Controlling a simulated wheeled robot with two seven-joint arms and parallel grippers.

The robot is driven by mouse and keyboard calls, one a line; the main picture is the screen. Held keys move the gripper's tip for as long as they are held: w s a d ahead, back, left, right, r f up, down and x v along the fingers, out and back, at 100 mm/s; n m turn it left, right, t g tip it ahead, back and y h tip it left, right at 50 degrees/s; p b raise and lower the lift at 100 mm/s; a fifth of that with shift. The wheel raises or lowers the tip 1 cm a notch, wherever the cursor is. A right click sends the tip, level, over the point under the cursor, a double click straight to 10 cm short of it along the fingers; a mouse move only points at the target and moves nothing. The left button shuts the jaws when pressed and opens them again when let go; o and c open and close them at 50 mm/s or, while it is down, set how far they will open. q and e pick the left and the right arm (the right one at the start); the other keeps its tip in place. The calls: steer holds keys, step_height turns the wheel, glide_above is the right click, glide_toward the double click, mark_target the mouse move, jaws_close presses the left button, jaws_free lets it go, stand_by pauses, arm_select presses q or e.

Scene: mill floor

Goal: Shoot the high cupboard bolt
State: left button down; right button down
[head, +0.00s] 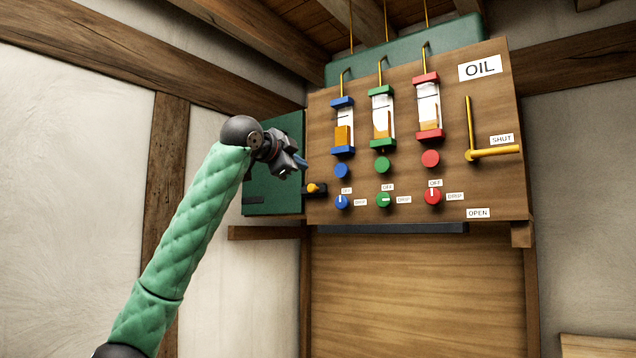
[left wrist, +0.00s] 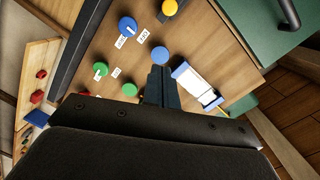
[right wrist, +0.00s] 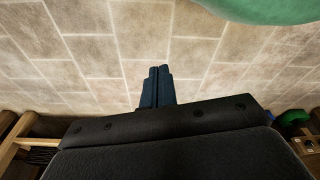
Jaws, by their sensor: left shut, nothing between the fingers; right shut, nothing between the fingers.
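The bolt (head: 315,189) is a small dark fitting with a yellow knob at the lower left edge of the wooden OIL panel (head: 480,180), beside a green cupboard part (head: 270,165). Its yellow knob (left wrist: 170,7) also shows at the top of the left wrist view. My left gripper (head: 302,163) is shut and empty, above and slightly left of the bolt in the head view; contact with the panel cannot be told. In the left wrist view its fingers (left wrist: 160,74) point toward the panel near a blue button. My right gripper (right wrist: 157,74) is shut and empty over a tiled floor.
The panel carries three oil glasses with blue, green (head: 382,118) and red caps, round buttons and small dials (head: 384,200). A yellow lever (head: 490,154) sits at its right by the SHUT label. A dark bar (head: 390,229) runs below. A wooden ledge (head: 265,232) juts out left.

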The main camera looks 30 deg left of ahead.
mark_target(323, 186)
arm_select(q)
steer(key=shift+w+m, duration=0.1)
steer(key=shift+m, duration=0.2)
